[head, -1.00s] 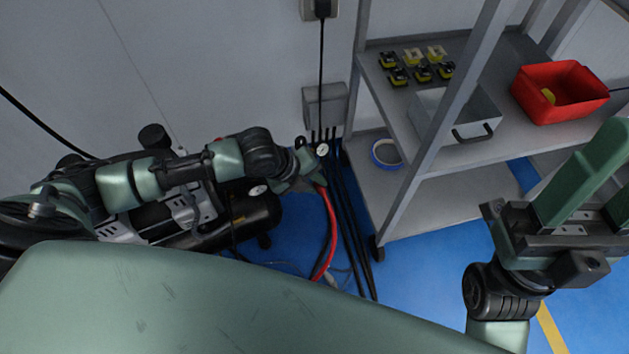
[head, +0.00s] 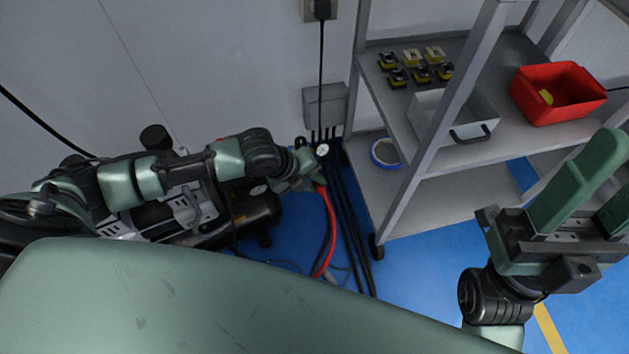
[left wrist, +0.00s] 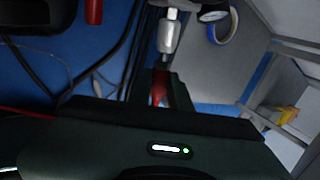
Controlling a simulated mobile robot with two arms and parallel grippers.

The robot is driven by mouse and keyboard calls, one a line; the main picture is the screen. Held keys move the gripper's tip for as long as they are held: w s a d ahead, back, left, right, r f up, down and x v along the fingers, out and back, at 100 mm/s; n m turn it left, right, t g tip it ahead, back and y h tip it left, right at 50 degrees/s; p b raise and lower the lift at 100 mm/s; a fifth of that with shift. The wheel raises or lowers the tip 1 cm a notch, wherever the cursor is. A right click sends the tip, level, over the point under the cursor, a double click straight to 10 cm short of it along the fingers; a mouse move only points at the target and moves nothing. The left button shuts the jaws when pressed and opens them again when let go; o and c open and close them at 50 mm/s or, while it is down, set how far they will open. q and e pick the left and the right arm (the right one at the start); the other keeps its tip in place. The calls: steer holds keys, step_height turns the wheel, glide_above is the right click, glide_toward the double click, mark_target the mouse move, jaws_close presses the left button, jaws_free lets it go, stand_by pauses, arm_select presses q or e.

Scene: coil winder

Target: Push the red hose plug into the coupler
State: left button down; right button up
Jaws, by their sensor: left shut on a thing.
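The red hose (head: 330,240) hangs down from my left gripper (head: 311,172), beside the wall in the head view. In the left wrist view the left gripper (left wrist: 161,88) is shut on the red hose plug (left wrist: 159,88), of which a short red part shows between the fingers. The silver coupler (left wrist: 168,35) is straight ahead of the plug, roughly in line with it. Whether their ends touch is too small and dark to tell. A round pressure gauge (head: 322,149) sits beside the coupler. My right gripper (head: 602,188) is open and empty at the right.
A black compressor (head: 255,212) stands under my left arm. Black cables (head: 350,225) run down the wall just right of the hose. A grey shelf (head: 440,190) holds a red bin (head: 557,93), a grey bin (head: 470,120) and a blue tape roll (head: 386,153).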

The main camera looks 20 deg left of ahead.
arm_select(q)
steer(key=shift+w+a, duration=0.2)
steer(key=shift+w+a, duration=0.35)
stand_by(0.6)
steer(key=c, duration=1.2)
jaws_free()
steer(key=shift+c, duration=0.2)
